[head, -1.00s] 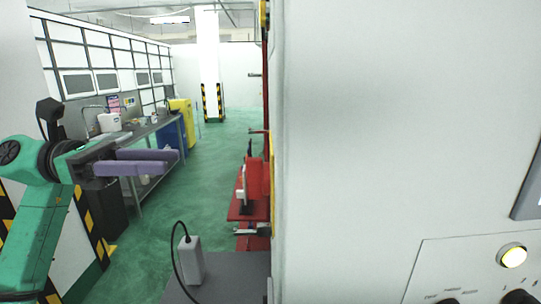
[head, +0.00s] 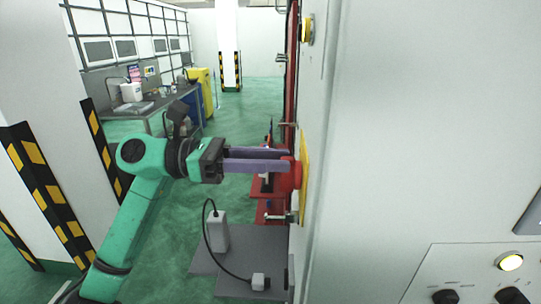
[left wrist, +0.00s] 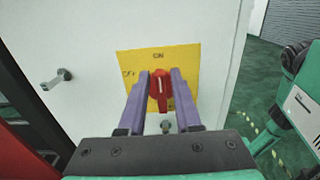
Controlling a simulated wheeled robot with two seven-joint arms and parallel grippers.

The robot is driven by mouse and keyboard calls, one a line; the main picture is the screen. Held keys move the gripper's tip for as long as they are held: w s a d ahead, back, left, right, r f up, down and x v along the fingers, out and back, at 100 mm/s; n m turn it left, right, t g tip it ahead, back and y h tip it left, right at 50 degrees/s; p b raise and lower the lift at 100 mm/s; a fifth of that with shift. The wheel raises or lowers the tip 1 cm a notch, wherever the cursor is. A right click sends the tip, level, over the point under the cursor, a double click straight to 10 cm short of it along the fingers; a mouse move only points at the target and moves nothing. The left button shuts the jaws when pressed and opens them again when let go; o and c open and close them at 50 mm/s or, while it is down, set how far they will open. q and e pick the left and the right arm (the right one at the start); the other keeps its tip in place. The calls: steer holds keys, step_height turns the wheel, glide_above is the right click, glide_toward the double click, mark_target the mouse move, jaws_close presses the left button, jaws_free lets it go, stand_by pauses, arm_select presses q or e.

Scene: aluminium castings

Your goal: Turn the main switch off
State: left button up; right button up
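The main switch is a red rotary handle (left wrist: 160,92) on a yellow plate (left wrist: 132,66). My right gripper is not in view.
The light grey cabinet (head: 400,130) fills the right side, with a knob panel and lit button (head: 510,261) low down. A door handle (left wrist: 56,79) is left of the plate. A grey box with a cable (head: 215,232) stands below my left arm.

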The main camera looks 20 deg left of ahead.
arm_select(q)
steer(key=shift+w, duration=0.1)
jaws_close()
steer(key=shift+n, duration=0.5)
steer(key=n, duration=0.1)
steer(key=w+n+b, duration=0.1)
steer(key=n, duration=0.1)
steer(key=shift+a+f+n, duration=0.1)
steer(key=shift+f+n, duration=0.05)
steer(key=shift+n, duration=0.15)
steer(key=n, duration=0.4)
steer(key=shift+w+a+f+b, duration=0.1)
steer(key=shift+w+f+b, duration=0.2)
steer(key=shift+w, duration=0.1)
steer(key=shift+w+f+n, duration=0.1)
steer(key=shift+w+n, duration=0.05)
steer(key=shift+n, duration=0.7)
steer(key=shift+w+f+n, duration=0.1)
steer(key=shift+n, duration=0.75)
